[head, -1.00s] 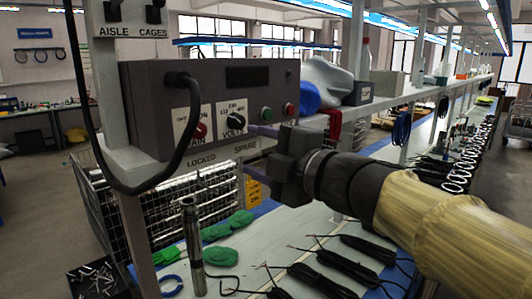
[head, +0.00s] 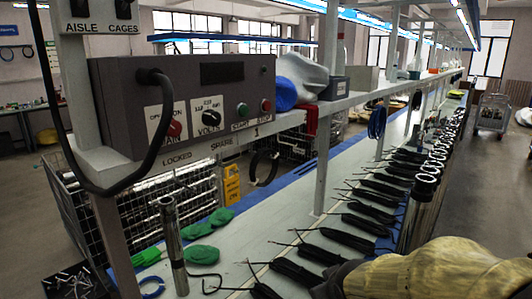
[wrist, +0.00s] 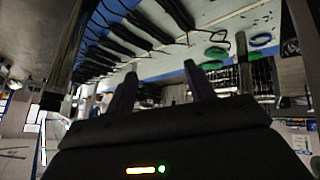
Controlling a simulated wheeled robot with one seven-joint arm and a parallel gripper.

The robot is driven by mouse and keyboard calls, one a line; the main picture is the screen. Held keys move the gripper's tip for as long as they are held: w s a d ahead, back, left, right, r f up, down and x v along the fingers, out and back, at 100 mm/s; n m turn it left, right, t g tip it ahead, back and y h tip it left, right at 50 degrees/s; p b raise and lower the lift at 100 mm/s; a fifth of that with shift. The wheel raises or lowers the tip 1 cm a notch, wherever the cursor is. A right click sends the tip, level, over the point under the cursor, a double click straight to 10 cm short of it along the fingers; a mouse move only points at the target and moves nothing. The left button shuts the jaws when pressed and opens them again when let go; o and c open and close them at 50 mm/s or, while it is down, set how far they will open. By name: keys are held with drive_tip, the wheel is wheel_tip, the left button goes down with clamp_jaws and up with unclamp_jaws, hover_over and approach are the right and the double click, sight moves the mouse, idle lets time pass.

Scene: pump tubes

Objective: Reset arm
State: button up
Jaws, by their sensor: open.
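My gripper (wrist: 160,88) shows in the wrist view with its two dark fingers apart and nothing between them. In that view the bench, with its black cable bundles and green gloves, appears upside down beyond the fingers. In the head view my yellow-sleeved arm (head: 445,272) is low at the bottom right, and the gripper itself is out of that picture. The grey control box (head: 195,100) stands clear of the arm, with a red knob (head: 174,130), a black volts knob (head: 210,118) and green and red buttons on its front.
An upright metal tube (head: 174,245) stands on the near left of the bench. Several black cable bundles (head: 350,237) lie along the bench, with green gloves (head: 200,254) at left. A shelf post (head: 323,170) rises from the bench. The aisle floor (head: 490,175) at right is open.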

drive_tip(key=s+d+f+m+g, duration=0.1)
drive_tip(key=s+f+m+g, duration=0.3)
drive_tip(key=s+f, duration=0.4)
drive_tip(key=shift+s+g, duration=0.5)
drive_tip(key=shift+s, duration=0.35)
drive_tip(key=shift+c, duration=0.4)
drive_tip(key=c, duration=0.3)
drive_tip(key=shift+w, duration=0.15)
